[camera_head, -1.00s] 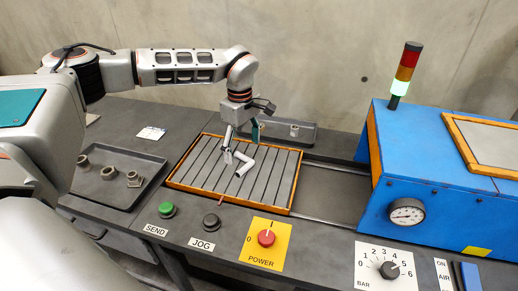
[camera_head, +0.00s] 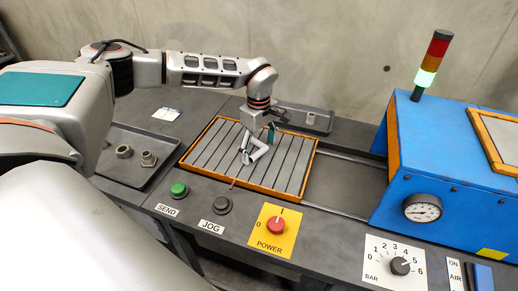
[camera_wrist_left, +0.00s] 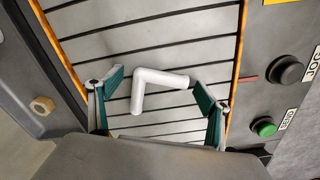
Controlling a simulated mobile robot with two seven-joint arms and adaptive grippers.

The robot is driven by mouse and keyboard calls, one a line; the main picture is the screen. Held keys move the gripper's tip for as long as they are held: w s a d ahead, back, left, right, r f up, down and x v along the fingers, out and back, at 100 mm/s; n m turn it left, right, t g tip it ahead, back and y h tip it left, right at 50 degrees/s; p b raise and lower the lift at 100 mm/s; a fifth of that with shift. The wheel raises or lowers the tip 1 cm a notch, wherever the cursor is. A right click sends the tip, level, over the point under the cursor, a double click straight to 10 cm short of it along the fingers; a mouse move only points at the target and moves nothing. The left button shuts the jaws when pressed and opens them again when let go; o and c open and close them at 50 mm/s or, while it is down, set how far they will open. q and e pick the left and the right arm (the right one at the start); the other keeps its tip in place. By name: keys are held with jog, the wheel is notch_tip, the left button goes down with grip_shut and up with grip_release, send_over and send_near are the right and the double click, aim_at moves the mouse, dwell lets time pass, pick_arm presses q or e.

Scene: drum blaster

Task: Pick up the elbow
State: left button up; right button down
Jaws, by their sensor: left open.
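The elbow is a white bent pipe piece (camera_head: 258,149) lying on the slatted grey tray with an orange rim (camera_head: 268,190). It shows whole in the left wrist view (camera_wrist_left: 150,80), its bend toward the upper left of its shape. My left gripper (camera_head: 258,154) is over the tray, pointing down close to the elbow. In the left wrist view the green-padded fingers (camera_wrist_left: 158,100) are spread apart, one on each side of the elbow, with nothing between them gripped. Whether the fingers reach the elbow's height is unclear. My right gripper is not in view.
A dark tray (camera_head: 130,170) with metal fittings (camera_head: 124,151) stands to the left. A small grey bin (camera_head: 312,118) is behind the slatted tray. The blue machine (camera_head: 440,160) is at the right. Front buttons include green SEND (camera_head: 179,190) and red POWER (camera_head: 277,225).

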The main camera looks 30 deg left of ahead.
pick_arm(q)
jog(key=c, duration=1.2)
jog(key=shift+c, duration=0.6)
jog(key=shift+r, duration=0.1)
